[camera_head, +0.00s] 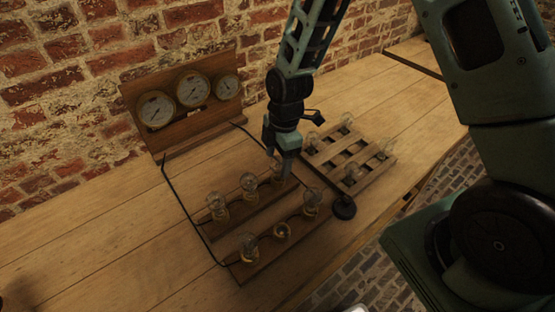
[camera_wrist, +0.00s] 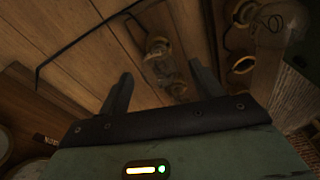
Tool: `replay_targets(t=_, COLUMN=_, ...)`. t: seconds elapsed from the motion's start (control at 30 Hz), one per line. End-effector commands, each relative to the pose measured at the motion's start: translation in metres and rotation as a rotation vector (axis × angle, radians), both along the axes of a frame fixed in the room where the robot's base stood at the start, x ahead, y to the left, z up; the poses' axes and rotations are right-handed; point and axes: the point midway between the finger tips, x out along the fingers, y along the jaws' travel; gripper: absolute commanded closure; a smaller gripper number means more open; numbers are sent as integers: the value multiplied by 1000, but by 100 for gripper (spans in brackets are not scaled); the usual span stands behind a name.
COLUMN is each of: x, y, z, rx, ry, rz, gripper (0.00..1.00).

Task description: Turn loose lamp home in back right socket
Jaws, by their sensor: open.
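The dark wooden lamp board (camera_head: 262,262) lies on the bench with two rows of sockets. Its back right lamp (camera_head: 277,175) stands directly below my gripper (camera_head: 286,166), which partly hides it. I cannot see from here whether it sits tilted or raised in its socket. In the wrist view, my gripper (camera_wrist: 160,82) has its two fingers spread wide. A glass lamp with a brass base (camera_wrist: 158,50) shows between and beyond the fingertips. No contact with the fingers is visible.
Other lamps stand at back left (camera_head: 217,206), back middle (camera_head: 249,184), front left (camera_head: 247,247) and front right (camera_head: 311,200). The front middle socket (camera_head: 282,231) looks empty. A slatted rack (camera_head: 340,165) holds several lamps. A gauge panel (camera_head: 185,100) stands behind; a black cable borders the board.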

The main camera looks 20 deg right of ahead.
Motion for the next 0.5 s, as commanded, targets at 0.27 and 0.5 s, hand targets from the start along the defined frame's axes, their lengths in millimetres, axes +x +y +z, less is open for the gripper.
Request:
replay_targets(t=0.27, x=0, y=2, z=-16, rx=0, ry=0, rz=-1, gripper=35)
replay_targets(t=0.5, x=0, y=2, z=-16, rx=0, ry=0, rz=-1, gripper=37)
